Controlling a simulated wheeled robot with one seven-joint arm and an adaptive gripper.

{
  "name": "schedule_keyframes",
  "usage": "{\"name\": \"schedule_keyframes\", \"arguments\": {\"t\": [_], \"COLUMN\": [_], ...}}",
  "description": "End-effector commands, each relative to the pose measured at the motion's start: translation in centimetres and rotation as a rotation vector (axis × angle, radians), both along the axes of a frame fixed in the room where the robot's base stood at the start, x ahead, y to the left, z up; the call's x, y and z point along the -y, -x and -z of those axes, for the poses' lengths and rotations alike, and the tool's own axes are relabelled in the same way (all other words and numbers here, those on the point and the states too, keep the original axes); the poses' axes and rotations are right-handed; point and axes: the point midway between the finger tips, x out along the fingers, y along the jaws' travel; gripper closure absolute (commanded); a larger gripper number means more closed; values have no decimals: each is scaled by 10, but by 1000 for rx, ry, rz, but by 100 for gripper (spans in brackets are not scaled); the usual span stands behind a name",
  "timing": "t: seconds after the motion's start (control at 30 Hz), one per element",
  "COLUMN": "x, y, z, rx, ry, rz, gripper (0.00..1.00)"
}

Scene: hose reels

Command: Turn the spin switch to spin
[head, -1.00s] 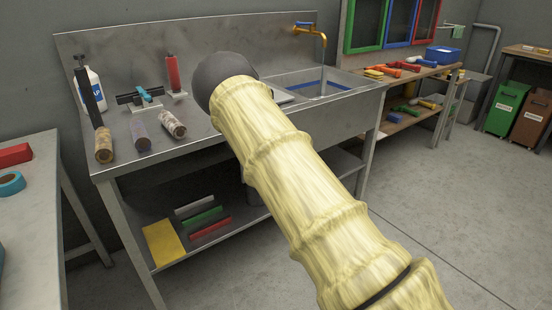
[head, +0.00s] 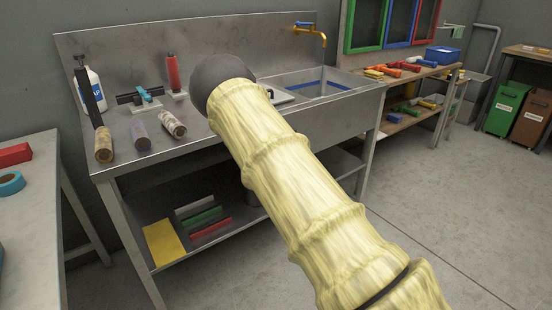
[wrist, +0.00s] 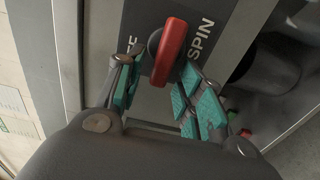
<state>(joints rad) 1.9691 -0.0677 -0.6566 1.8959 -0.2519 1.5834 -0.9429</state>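The spin switch shows in the wrist view as a red lever (wrist: 170,50) on a dark round pivot, over a dark label plate. The word SPIN (wrist: 201,40) is printed to the right of the lever; a partly hidden word ending in E is to its left. The lever runs up and down in the picture, leaning slightly right at its top. My gripper (wrist: 157,82) has its teal-padded fingers apart, one on each side of the lever's lower end. The right finger is close to the lever; contact is unclear. In the head view, my arm hides the switch and gripper.
A steel sink bench (head: 110,165) holds rollers, a squeegee and a bottle at its left. A wooden bench (head: 400,140) with tools is at the right. The floor at front right is clear.

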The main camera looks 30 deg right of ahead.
Motion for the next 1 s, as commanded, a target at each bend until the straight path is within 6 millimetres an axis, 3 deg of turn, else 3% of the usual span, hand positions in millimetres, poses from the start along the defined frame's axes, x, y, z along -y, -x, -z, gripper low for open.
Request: {"name": "schedule_keyframes", "arguments": {"t": [0.23, 0.7, 1.0], "x": [2, 8, 10], "y": [15, 95, 119], "z": [0, 1, 0], "rx": [-1, -2, -1], "ry": [0, -1, 0], "rz": [1, 1, 0], "gripper": [62, 62, 62]}}
